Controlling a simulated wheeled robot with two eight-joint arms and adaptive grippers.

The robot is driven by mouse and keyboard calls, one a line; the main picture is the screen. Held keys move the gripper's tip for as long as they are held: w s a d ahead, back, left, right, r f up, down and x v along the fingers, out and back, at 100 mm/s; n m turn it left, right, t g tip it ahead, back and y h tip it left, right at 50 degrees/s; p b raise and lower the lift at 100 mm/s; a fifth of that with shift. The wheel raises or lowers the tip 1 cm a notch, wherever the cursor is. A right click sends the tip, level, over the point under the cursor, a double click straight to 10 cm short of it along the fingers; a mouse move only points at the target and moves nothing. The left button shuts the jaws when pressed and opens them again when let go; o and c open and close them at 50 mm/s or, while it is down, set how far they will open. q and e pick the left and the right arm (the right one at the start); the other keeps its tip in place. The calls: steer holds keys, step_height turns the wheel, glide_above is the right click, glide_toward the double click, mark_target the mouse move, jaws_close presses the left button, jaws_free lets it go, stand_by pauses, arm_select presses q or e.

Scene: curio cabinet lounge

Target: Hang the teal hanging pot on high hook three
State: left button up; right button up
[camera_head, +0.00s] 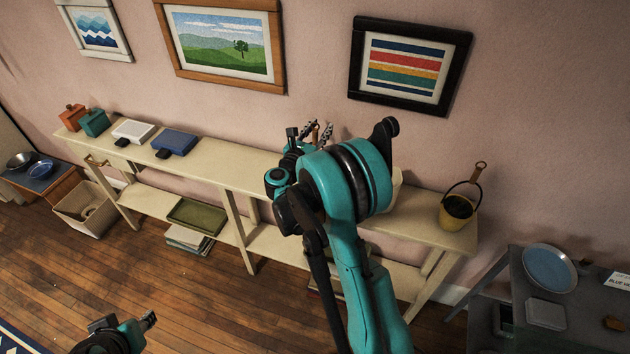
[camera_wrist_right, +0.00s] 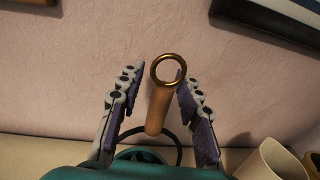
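The teal hanging pot (camera_wrist_right: 138,155) shows only in part low in the right wrist view, with a dark bail and an upright wooden grip (camera_wrist_right: 157,108) topped by a brass ring (camera_wrist_right: 169,69). My right gripper (camera_wrist_right: 160,95) is open, its fingers on either side of the grip, with a clear gap on the left and a narrow one on the right. In the head view my right gripper (camera_head: 319,133) is over the cream shelf; my arm hides the pot there. My left gripper (camera_head: 148,319) is low at the left, its opening unclear. No high hook is in view.
The long cream shelf (camera_head: 240,158) stands against the pink wall. A yellow hanging pot (camera_head: 455,210) is at its right end. A cream vessel (camera_wrist_right: 273,160) stands right of my right gripper. Boxes are on the shelf's left end. A dark table (camera_head: 525,300) stands at right.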

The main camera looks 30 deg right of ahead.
steer(key=shift+w+d, duration=0.25)
steer(key=shift+d, duration=0.1)
jaws_close()
steer(key=shift+r, duration=0.15)
steer(key=s+d+r+p, duration=0.3)
steer(key=s+r+p, duration=0.2)
steer(key=s+r, duration=0.5)
steer(key=shift+s+d+r+p, duration=0.35)
steer(key=shift+s+r+p, duration=0.05)
steer(key=shift+s, duration=0.2)
stand_by(0.5)
